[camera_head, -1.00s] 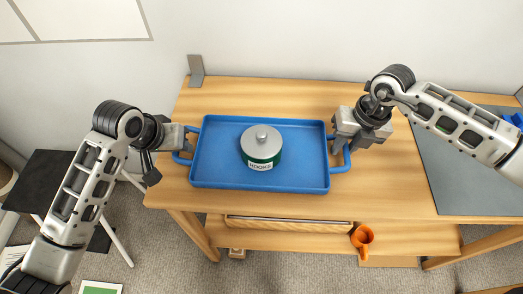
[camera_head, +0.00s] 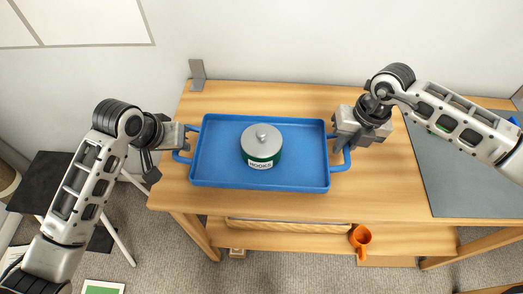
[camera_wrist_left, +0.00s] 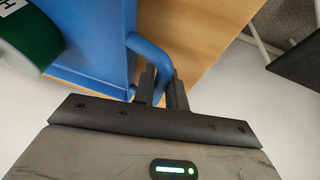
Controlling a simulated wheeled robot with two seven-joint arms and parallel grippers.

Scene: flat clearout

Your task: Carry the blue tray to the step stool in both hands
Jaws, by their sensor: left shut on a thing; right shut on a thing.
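The blue tray (camera_head: 215,172) is level over the wooden table, apparently just above its top. A green tin with a grey lid and a label (camera_head: 262,146) stands on it near the middle. My left gripper (camera_head: 188,142) is shut on the tray's left handle; the left wrist view shows the fingers (camera_wrist_left: 160,88) around the blue handle (camera_wrist_left: 150,52). My right gripper (camera_head: 337,138) is shut on the right handle, its fingertips partly hidden. A black-topped stand with pale legs (camera_head: 50,180), seemingly the step stool, is on the floor at the left, partly behind my left arm.
The wooden table (camera_head: 300,98) has a grey bookend (camera_head: 197,75) at its back left and a grey mat (camera_head: 450,185) at the right. Carpet shows between table and stand.

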